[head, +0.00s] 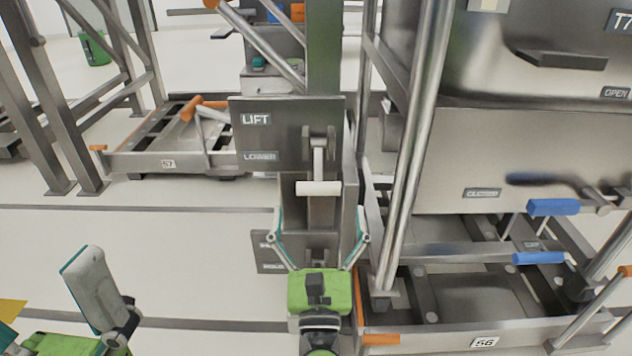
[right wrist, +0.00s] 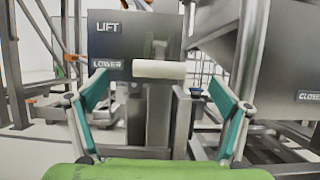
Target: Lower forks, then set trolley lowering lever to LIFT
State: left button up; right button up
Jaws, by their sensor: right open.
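The trolley's lever plate (head: 285,135) stands at the centre of the head view, marked LIFT above and LOWER below. The lever's white handle (head: 318,188) hangs from its pivot, just below the LOWER label's level. In the right wrist view the handle (right wrist: 158,69) lies crosswise, level with LOWER. My right gripper (head: 319,213) is open and empty, below the handle in the head view. Its fingers stand on either side of the handle in the wrist view, apart from it. Part of my left gripper (head: 92,290) shows at the lower left; its opening is unclear. I cannot make out the forks.
A lower plate (head: 262,250) is partly hidden behind my right gripper. A steel bin (head: 450,160) with blue handles (head: 553,207) stands at right above frame 56 (head: 480,343). Frame 57 (head: 168,163), with orange handles, is at the back left.

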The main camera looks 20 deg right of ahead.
aim_at(319, 192)
jog(key=x, duration=0.7)
jog(key=shift+w, duration=0.2)
jog(key=c, duration=1.6)
